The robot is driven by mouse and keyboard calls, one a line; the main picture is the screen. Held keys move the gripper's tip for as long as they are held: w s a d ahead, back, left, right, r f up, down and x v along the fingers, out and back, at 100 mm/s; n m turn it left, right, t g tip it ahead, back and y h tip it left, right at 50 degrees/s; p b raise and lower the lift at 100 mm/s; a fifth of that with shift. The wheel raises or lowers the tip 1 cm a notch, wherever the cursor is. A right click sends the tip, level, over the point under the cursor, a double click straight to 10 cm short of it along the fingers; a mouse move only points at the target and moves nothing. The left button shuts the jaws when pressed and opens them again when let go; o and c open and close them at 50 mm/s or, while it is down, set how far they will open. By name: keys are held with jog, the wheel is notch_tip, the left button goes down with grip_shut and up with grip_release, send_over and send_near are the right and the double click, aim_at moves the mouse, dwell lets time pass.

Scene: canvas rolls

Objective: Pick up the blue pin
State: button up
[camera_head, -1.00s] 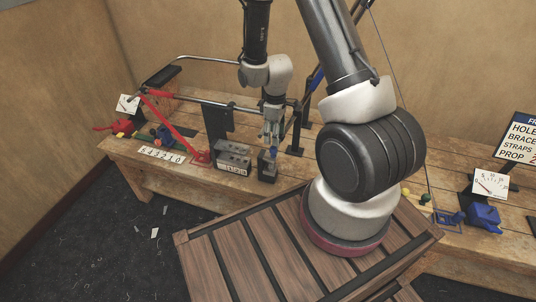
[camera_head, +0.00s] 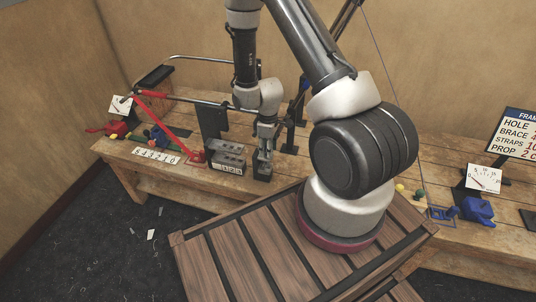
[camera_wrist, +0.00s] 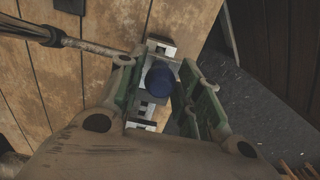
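The blue pin (camera_wrist: 160,80) shows from above in the wrist view, as a dark blue round top between my two fingers. My gripper (camera_wrist: 163,92) is open around it, with a green-padded finger on each side; a gap shows at the pin, though contact lower down is hidden. In the head view my gripper (camera_head: 265,148) points down right over the small dark block (camera_head: 263,171) at the bench's front edge. The pin is hidden there behind my fingers.
A grey numbered block (camera_head: 228,156) stands close to the left of my gripper. A red brace (camera_head: 165,125) and dark post (camera_head: 213,122) are further left. The wooden bench (camera_head: 190,172) ends just in front. A blue clamp-like part (camera_head: 477,210) lies far right.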

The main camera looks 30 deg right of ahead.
jog(key=c, duration=0.5)
jog(key=shift+c, duration=0.2)
notch_tip(320, 180, up, 18)
dwell(0.5)
